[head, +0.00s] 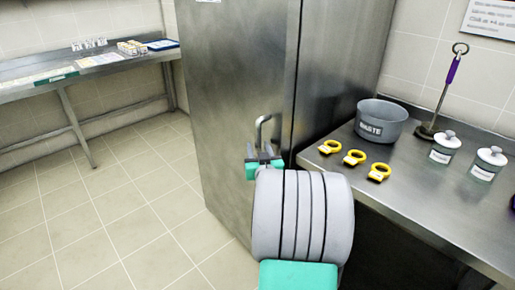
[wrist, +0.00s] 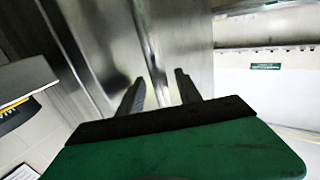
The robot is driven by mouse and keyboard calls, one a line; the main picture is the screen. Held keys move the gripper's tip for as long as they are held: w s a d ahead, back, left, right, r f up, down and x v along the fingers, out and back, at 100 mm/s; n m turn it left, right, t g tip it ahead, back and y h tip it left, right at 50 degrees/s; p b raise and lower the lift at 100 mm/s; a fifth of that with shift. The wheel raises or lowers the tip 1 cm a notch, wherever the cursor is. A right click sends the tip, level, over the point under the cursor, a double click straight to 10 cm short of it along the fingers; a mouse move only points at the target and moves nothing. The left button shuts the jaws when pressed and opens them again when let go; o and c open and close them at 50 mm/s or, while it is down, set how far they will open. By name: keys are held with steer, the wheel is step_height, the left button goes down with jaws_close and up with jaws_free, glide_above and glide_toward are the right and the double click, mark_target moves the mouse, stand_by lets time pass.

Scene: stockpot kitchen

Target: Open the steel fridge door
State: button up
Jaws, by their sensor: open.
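The steel fridge (head: 235,90) stands upright in the middle of the head view. Its door looks shut against the body. A bent metal bar handle (head: 261,128) is on the door near its right edge. My gripper (head: 264,158) is open at the handle's lower part, its green base just below. In the wrist view the handle (wrist: 152,60) runs down between the two fingers of my gripper (wrist: 160,90). I cannot tell whether the fingers touch it.
A steel counter (head: 465,215) on the right holds a grey WASTE pot (head: 382,121), several yellow rings (head: 354,157) and lidded white jars (head: 444,147). A steel table (head: 40,90) stands at the left wall. The tiled floor (head: 100,215) left of the fridge is clear.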

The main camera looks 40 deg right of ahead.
steer(key=shift+w+d, duration=0.15)
steer(key=shift+w, duration=0.1)
steer(key=shift+c, duration=0.4)
jaws_close()
stand_by(0.9)
